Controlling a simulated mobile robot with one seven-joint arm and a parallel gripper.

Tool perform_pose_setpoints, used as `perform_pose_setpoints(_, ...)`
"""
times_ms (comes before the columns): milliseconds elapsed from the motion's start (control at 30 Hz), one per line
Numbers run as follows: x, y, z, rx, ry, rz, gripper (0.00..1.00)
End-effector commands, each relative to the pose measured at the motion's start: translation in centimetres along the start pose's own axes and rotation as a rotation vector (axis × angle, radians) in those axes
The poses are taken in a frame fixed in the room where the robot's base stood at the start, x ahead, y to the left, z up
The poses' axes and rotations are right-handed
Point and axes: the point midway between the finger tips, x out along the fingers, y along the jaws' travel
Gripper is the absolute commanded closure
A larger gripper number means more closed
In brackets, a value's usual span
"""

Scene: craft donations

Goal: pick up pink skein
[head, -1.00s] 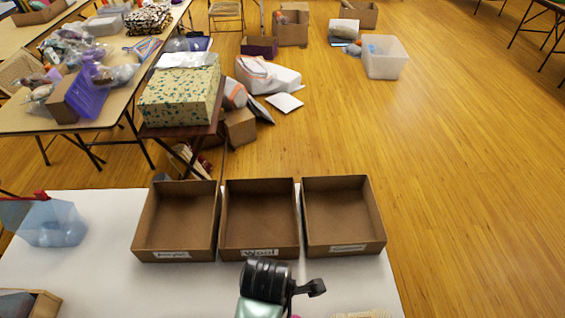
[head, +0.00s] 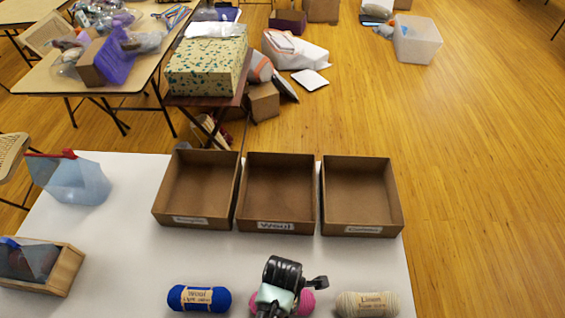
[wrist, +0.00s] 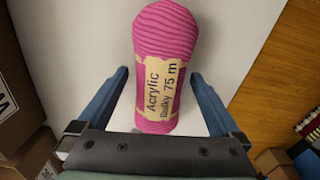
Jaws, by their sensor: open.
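The pink skein (wrist: 166,40) lies on the white table, and its label reads "Acrylic Bulky 75 m". In the wrist view my gripper (wrist: 160,74) is open, with one finger on each side of the skein's lower part. Gaps show between both fingers and the yarn; how high the fingers are above the table is hard to tell. In the head view the pink skein (head: 308,302) is mostly hidden behind my arm, showing at both sides of it.
A blue wool skein (head: 198,298) lies to the left and a cream linen skein (head: 367,304) to the right. Behind are three open cardboard boxes with labels, the middle one (head: 276,226) marked "Wool". A wooden box (head: 62,275) and a clear bluish container (head: 75,180) stand at left.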

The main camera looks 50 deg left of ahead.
Motion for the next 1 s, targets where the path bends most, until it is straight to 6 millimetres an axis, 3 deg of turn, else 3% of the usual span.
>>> perform_pose_setpoints(300, 0.50, 0.02, 0.00, 0.000, 0.000, 0.001, 0.02)
perform_pose_setpoints(733, 0.48, -0.01, -0.01, 0.000, 0.000, 0.001, 0.79)
perform_pose_setpoints(1000, 0.26, 0.02, 0.00, 0.000, 0.000, 0.001, 0.82)
